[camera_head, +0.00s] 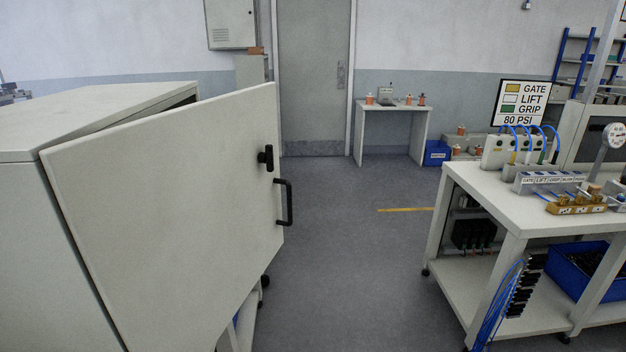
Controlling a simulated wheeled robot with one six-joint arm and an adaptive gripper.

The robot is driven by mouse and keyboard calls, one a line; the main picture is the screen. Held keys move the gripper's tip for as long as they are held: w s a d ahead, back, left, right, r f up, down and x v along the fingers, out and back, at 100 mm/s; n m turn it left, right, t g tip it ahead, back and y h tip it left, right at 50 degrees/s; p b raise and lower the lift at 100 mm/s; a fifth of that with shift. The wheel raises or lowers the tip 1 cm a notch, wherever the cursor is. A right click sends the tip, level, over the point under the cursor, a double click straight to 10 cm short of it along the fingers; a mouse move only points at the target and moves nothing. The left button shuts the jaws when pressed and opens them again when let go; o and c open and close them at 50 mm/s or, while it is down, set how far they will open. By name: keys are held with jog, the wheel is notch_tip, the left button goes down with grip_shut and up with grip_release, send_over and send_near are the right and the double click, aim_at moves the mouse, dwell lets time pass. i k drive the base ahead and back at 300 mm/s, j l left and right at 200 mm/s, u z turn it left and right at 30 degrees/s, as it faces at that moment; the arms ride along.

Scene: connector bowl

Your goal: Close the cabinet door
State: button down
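The cabinet (95,113) is a light grey box at the left of the head view. Its door (175,190) is partly open and swung out toward the middle of the picture, with a gap showing along the top between door and body. A black handle (286,203) sits near the door's free edge. A black latch (266,157) is just above the handle. The cabinet's inside is hidden behind the door. My gripper does not show in this view.
A white workbench (468,186) with pneumatic parts stands at the right, with blue hoses hanging at its front and a blue bin (585,268) on its lower shelf. A small table (393,108) and a grey room door (315,75) are at the back. The grey floor (345,250) between is clear.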

aim_at(174, 217)
jog(key=l+z, duration=0.3)
jog(key=l, duration=0.7)
jog(key=i+l+u, duration=0.2)
jog(key=i, duration=0.35)
jog(key=i+l+u, duration=0.2)
jog(key=i, duration=0.35)
jog(key=i+l+u, duration=0.25)
jog(key=i+l, duration=0.2)
jog(key=i+l+u, duration=0.1)
jog(key=l, duration=0.25)
jog(key=i+l+u, duration=0.1)
jog(key=i+l, duration=0.4)
jog(key=l, duration=0.25)
jog(key=i+l+u, duration=0.15)
jog(key=l, duration=0.2)
jog(key=i, duration=0.05)
